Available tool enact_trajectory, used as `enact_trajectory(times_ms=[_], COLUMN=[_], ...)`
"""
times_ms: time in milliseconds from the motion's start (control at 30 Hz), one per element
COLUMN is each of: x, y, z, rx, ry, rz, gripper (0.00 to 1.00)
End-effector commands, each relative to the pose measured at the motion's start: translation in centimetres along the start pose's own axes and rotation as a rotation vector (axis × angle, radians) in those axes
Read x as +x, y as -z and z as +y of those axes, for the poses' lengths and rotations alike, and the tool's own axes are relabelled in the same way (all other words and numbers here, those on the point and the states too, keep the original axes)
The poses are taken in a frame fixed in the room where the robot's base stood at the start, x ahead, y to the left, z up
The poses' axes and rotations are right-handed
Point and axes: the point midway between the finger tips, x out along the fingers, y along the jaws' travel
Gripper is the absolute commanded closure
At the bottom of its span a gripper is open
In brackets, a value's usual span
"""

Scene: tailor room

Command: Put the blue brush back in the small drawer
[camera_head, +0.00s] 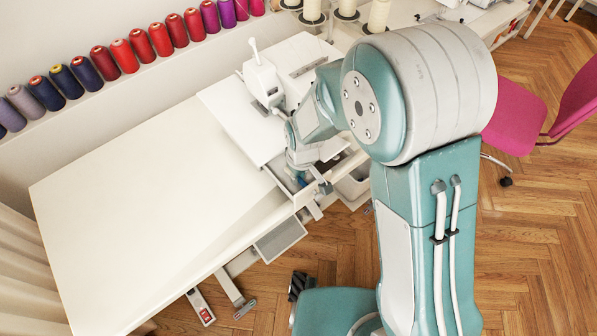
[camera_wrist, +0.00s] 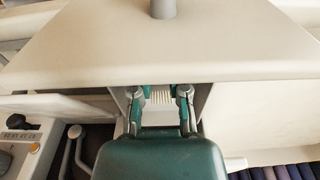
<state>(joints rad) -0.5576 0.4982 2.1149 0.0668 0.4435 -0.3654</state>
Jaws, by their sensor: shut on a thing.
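My gripper (camera_wrist: 160,92) is shut on the blue brush, whose pale ribbed bristles (camera_wrist: 161,97) show between the two fingers in the wrist view. The brush's handle is mostly hidden. In the head view a small blue patch (camera_head: 301,181) shows at my gripper, which is partly covered by my arm. The small drawer (camera_head: 281,181) is pulled out under the white sewing table. My gripper is at the drawer, and the fingers reach in below the table edge in the wrist view. I cannot tell whether the brush touches the drawer floor.
The white tabletop (camera_head: 130,215) is wide and clear at the left. A white sewing machine (camera_head: 262,80) stands above the drawer. A grey panel (camera_head: 280,240) and foot pedals (camera_head: 201,307) are below. Thread spools (camera_head: 140,46) line the wall. A pink chair (camera_head: 515,122) stands right.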

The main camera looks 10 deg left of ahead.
Motion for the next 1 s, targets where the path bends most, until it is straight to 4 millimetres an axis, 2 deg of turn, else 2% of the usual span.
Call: enact_trajectory(times_ms=[300,333,400,800,867,1000], x=[0.1,0.1,0.1,-0.1,-0.6,-2.8], y=[0.0,0.0,0.0,0.0,0.1,0.1], z=[0.0,0.0,0.0,0.0,0.0,0.0], rx=[0.0,0.0,0.0,0.0,0.0,-0.001], ry=[0.0,0.0,0.0,0.0,-0.001,-0.002], rz=[0.0,0.0,0.0,0.001,0.003,0.006], gripper=[1.0,0.66,0.39,0.39,0.39,0.39])
